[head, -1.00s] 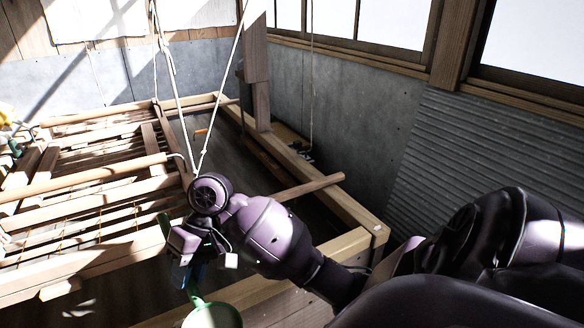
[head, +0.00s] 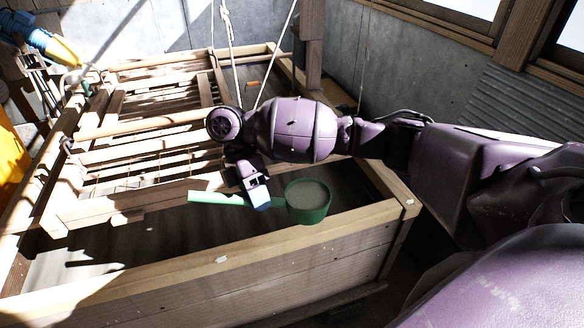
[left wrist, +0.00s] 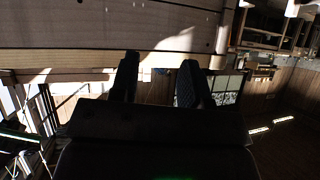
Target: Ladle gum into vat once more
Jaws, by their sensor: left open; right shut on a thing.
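The cup looks upright and holds a greyish liquid. The ladle is over the near right part of the wooden vat (head: 200,262), inside its front rim. The slatted wooden mould frame (head: 130,190) lies across the vat's left and middle, with ropes rising at its far side. My left gripper (left wrist: 157,78) is open and empty in the left wrist view; I cannot make it out in the head view.
A blue and yellow thing (head: 45,42) is at the upper left, and a yellow one (head: 10,160) is at the left edge. Ropes (head: 232,60) hang behind my right wrist. A wooden post (head: 312,50) stands at the vat's far side. Grey walls close off the back and right.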

